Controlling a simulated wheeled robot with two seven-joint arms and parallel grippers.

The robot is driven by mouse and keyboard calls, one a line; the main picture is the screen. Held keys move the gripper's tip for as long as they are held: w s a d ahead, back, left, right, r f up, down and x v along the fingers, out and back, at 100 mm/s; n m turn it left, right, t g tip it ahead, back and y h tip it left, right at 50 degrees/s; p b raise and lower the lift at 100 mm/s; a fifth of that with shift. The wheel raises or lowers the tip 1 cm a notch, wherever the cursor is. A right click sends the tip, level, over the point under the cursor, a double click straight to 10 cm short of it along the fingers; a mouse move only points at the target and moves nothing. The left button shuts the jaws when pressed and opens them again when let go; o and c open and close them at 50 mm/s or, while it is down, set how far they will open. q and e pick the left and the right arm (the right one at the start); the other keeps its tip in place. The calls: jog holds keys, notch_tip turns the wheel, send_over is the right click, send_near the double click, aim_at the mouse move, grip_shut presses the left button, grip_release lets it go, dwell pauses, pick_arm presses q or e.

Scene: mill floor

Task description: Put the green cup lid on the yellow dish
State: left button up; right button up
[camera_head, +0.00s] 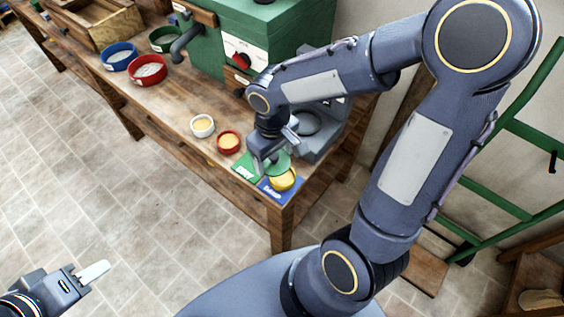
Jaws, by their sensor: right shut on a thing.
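The yellow dish (281,181) sits on a blue labelled card at the near right corner of the wooden bench. My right gripper (261,170) is over the bench corner, just behind and left of the dish. It is shut on the green cup lid (279,162), a flat green disc partly hidden by the fingers. The lid overlaps the back edge of the dish in this view; I cannot tell if they touch. My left gripper (94,272) is low at the left, over the tiled floor, away from the bench; its finger gap is unclear.
A green card (244,169) lies beside the blue card (272,193). A grey scale-like device (322,137) is close behind my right gripper. A green machine (262,42) stands farther back.

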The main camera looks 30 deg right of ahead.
aim_at(282, 160)
jog(key=shift+d+f, duration=0.9)
jog(key=shift+f, duration=0.15)
jog(key=shift+d+f, duration=0.2)
jog(key=shift+f, duration=1.55)
jog(key=shift+f+b, duration=0.55)
jog(key=shift+b, duration=0.25)
jog(key=shift+f, duration=0.1)
jog(key=o, duration=1)
